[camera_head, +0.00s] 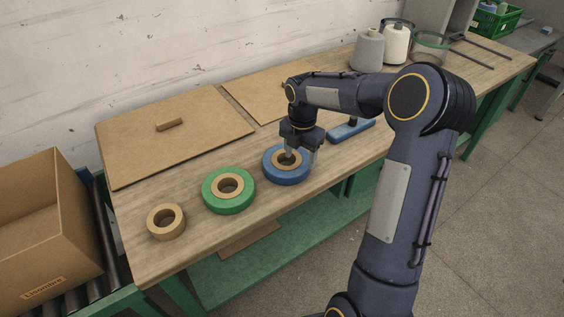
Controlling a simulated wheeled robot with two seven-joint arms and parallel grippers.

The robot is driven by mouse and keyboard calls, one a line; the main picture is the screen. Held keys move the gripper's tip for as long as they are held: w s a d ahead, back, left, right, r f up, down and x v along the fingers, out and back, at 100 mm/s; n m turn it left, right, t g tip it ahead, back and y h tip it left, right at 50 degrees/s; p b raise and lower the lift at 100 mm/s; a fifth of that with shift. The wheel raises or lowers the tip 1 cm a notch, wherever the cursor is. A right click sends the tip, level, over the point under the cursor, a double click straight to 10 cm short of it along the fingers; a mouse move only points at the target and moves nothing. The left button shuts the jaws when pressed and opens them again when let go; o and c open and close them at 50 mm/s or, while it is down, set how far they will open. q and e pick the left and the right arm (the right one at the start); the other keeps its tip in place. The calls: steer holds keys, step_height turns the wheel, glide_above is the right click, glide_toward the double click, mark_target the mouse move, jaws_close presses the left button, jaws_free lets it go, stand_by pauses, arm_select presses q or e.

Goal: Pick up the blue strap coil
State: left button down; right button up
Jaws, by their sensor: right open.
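The blue strap coil (288,178) lies flat on the wooden table, with a cardboard-coloured core in its middle. My right gripper (299,157) is directly over the coil, pointing down. It is open, with one finger at the core hole and the other near the coil's right side. The gripper hides the coil's back right part, and I cannot tell whether the fingers touch it. My left gripper is not in view.
A green coil (229,190) and a brown tape roll (166,221) lie to the left on the table (178,258). A blue-handled tool (351,130) lies to the right. Cardboard sheets (172,135) lie behind. Yarn cones (368,50) stand at the back right. An open box (45,230) is at left.

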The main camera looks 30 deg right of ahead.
mark_target(300, 166)
step_height(300, 166, down, 5)
steer(key=shift+r+p, duration=0.1)
steer(key=shift+p, duration=0.2)
jaws_close()
